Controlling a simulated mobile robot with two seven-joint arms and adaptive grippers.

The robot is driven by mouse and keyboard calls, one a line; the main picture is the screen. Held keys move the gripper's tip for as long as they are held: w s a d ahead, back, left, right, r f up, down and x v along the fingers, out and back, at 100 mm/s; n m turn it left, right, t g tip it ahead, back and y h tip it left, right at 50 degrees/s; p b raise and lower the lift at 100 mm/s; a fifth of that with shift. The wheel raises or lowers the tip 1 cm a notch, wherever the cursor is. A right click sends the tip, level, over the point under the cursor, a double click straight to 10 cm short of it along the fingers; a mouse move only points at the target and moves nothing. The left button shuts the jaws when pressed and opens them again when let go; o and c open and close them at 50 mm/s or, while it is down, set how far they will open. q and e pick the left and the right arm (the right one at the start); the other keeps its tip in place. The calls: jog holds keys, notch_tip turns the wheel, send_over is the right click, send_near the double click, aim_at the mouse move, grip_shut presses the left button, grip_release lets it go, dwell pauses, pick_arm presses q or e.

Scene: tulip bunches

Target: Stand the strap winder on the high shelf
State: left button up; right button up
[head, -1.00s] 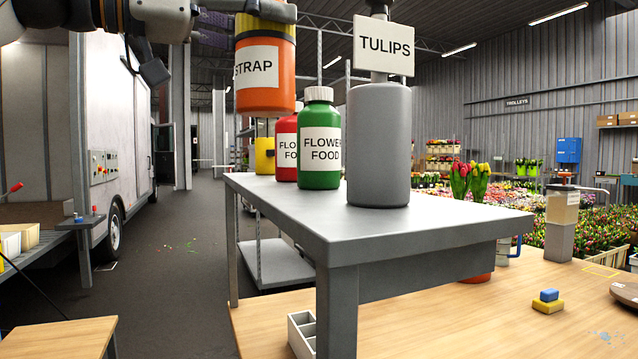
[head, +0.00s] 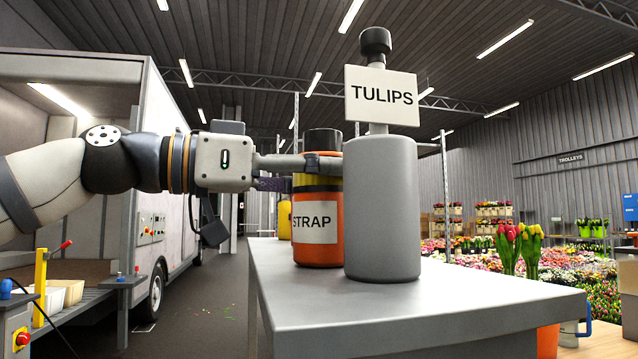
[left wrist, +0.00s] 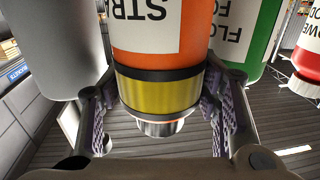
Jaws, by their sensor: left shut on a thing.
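The strap winder (head: 315,245) is an orange cylinder with a yellow band, a dark top and a STRAP label. It is upright over the high shelf (head: 400,305), just left of a grey cylinder (head: 382,210). I cannot tell whether its base touches the shelf. My left gripper (head: 318,168) reaches in from the left and is shut around its upper part. In the left wrist view the winder (left wrist: 158,90) is upside down, with a finger on each side of the yellow band. My right gripper is not in view.
The grey cylinder carries a TULIPS sign (head: 382,97). In the left wrist view a green bottle (left wrist: 245,40) and a red bottle (left wrist: 308,60) stand on the side away from the grey cylinder. The shelf's front part is clear.

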pick_arm(q)
jog(key=shift+s, duration=0.1)
jog(key=o, duration=1.2)
jog(key=shift+f, duration=0.1)
jog(key=b+v, duration=0.1)
jog(key=v, duration=1.1)
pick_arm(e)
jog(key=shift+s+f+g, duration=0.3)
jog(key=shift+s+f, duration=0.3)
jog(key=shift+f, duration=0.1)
